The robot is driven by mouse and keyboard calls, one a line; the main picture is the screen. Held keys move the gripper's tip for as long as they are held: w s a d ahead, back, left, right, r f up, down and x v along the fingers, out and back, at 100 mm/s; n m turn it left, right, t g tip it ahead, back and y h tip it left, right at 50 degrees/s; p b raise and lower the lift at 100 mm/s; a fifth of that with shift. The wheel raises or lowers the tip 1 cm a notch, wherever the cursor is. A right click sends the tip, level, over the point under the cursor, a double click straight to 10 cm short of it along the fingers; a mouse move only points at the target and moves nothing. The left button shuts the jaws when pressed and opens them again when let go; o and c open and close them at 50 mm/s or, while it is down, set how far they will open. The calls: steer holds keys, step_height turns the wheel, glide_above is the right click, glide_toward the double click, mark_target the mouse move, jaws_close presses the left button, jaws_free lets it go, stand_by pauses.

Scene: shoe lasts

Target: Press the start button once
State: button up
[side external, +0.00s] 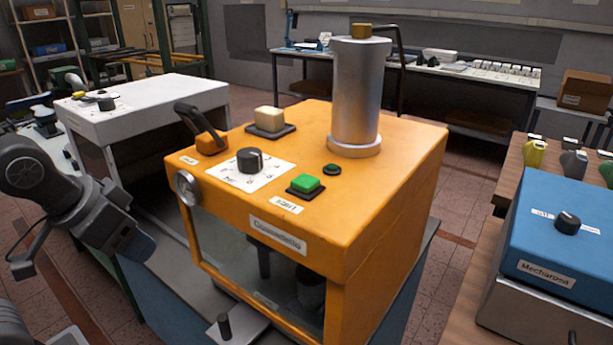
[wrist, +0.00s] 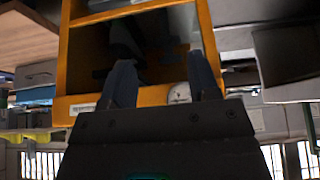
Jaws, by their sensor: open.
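The start button is a green square button (side external: 306,183) on a black base, on top of the orange machine (side external: 400,175). A small label (side external: 287,205) lies just in front of it. My gripper (side external: 138,243) is at the left in the side external view, beside the machine's front left and lower than its top, clear of the button. In the wrist view its two dark fingers stand apart with nothing held between them, so my gripper (wrist: 163,75) is open. The machine's orange frame (wrist: 150,97) shows beyond the fingers there; the button is not in that view.
The machine top also carries a black knob (side external: 250,160), a small round green button (side external: 332,169), a cream block (side external: 269,119), a black lever (side external: 194,120) and a tall metal cylinder (side external: 357,95). A white machine (side external: 150,105) stands left, a blue box (side external: 560,235) right.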

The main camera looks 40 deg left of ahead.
jaws_close()
stand_by(0.3)
stand_by(0.9)
